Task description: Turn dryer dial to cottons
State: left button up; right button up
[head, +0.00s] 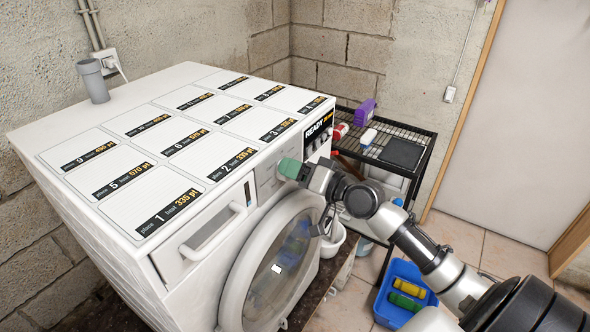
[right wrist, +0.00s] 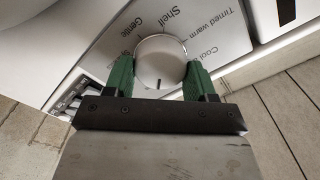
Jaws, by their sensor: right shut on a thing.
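The dryer (head: 190,270) is the white front-loading machine on the left in the head view. Its round silver-white dial (right wrist: 161,58) shows in the right wrist view on the grey control panel (right wrist: 215,40). Labels reading "Gentle", "Shelf", "Timed warm" and "Cool" stand around it. A dark mark on the dial points to the bottom of that picture. No cottons label is readable; the gripper hides part of the panel. My right gripper (right wrist: 160,72), with green fingers, is shut on the dial from both sides. It is at the panel in the head view (head: 290,169). My left gripper is out of view.
The round door (head: 275,270) below the panel is closed. A black wire rack (head: 415,135) with a purple box (head: 365,112) stands right of the dryer. A blue bin (head: 398,312) is on the floor. A grey cup (head: 93,82) stands at the back left.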

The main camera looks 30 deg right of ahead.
jog(key=o, duration=0.9)
jog(key=shift+b+v, duration=2.8)
jog(key=shift+v, duration=2.65)
jog(key=shift+d+f, duration=0.1)
